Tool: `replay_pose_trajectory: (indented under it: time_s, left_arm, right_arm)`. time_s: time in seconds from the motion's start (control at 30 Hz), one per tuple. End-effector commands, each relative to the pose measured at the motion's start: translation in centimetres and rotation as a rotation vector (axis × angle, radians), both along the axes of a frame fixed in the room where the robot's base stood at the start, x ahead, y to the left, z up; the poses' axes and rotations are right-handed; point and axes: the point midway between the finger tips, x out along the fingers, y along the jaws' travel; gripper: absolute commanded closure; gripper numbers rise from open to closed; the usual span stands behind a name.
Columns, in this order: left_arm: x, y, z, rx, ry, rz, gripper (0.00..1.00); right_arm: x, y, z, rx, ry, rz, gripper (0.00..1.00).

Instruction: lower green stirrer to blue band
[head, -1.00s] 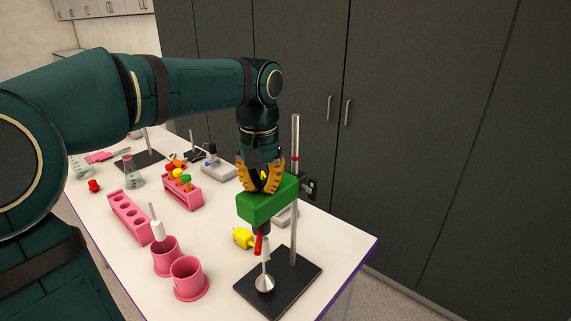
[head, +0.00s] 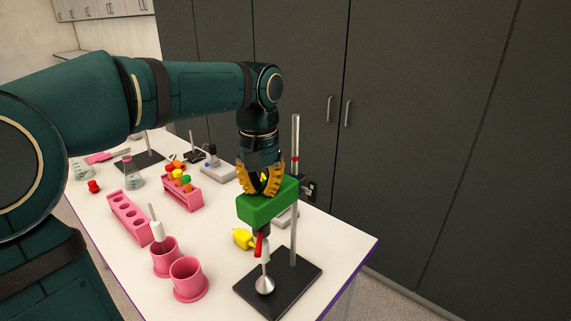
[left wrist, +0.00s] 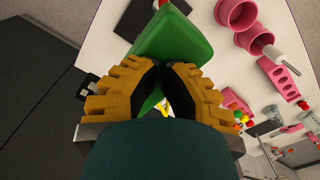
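The green stirrer (head: 268,205) is a box on the upright metal rod (head: 294,235) of a stand. A red piece (head: 259,243) and a pale shaft with a silver bell-shaped end (head: 265,284) hang below it. My right gripper is out of view.
The stand's black base (head: 300,275) lies near the table's right edge. Two pink cups (head: 188,280) stand left of it, one holding a white-handled tool (head: 157,232). A yellow object (head: 243,238) lies behind the shaft. Pink racks (head: 130,217) stand farther left. Dark cabinets (head: 430,120) stand behind.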

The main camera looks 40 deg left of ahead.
Motion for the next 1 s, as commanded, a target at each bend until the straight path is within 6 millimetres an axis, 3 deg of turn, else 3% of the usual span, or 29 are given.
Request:
replay_pose_trajectory:
  time_s: [0.53,1.0]
  left_arm:
    - [0.0,0.0,0.0,0.000,0.000,0.000,1.00]
    - [0.0,0.0,3.3,0.000,-0.001,0.000,1.00]
  right_arm:
    - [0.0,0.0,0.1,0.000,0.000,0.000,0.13]
    - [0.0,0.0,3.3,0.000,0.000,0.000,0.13]
